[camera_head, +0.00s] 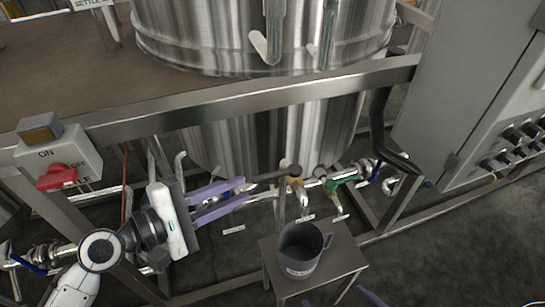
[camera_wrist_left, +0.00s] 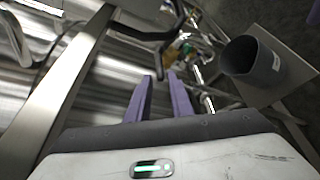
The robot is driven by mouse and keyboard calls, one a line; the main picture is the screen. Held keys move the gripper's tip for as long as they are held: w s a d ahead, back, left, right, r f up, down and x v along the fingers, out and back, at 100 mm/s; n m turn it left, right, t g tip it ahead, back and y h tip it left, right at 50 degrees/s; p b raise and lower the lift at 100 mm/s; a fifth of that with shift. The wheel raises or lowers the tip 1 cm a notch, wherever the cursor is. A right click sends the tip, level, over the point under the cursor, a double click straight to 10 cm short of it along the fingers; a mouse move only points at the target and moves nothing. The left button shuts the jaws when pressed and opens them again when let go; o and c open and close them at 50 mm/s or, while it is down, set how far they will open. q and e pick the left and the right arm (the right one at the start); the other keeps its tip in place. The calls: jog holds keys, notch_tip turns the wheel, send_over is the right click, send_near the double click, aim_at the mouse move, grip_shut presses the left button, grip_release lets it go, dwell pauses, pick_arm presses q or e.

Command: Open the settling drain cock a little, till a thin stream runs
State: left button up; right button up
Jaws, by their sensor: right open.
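A cock with a brass-yellow body (camera_head: 297,182) sits on the pipework under the steel tank, with a dark lever (camera_head: 272,176) pointing left. A green-bodied cock (camera_head: 342,178) is right of it. I cannot read which label names the settling drain. My left gripper (camera_head: 244,190) is open, its purple fingertips just left of the dark lever; whether they touch it is unclear. In the left wrist view its fingers (camera_wrist_left: 161,77) stand apart with nothing between them. A grey jug (camera_head: 304,249) stands below the cocks; it also shows in the wrist view (camera_wrist_left: 240,58). My right gripper (camera_head: 338,300) is open at the bottom edge, mostly out of view.
The jug is on a small steel stool (camera_head: 346,262). A steel frame rail (camera_head: 240,100) crosses above the pipework. A switch box with a red knob (camera_head: 57,177) is at left. A grey control cabinet (camera_head: 450,90) is at right. The floor at lower right is clear.

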aim_at(263, 179)
pick_arm(q)
jog(key=x, duration=1)
jog(key=shift+d, duration=0.1)
grip_shut()
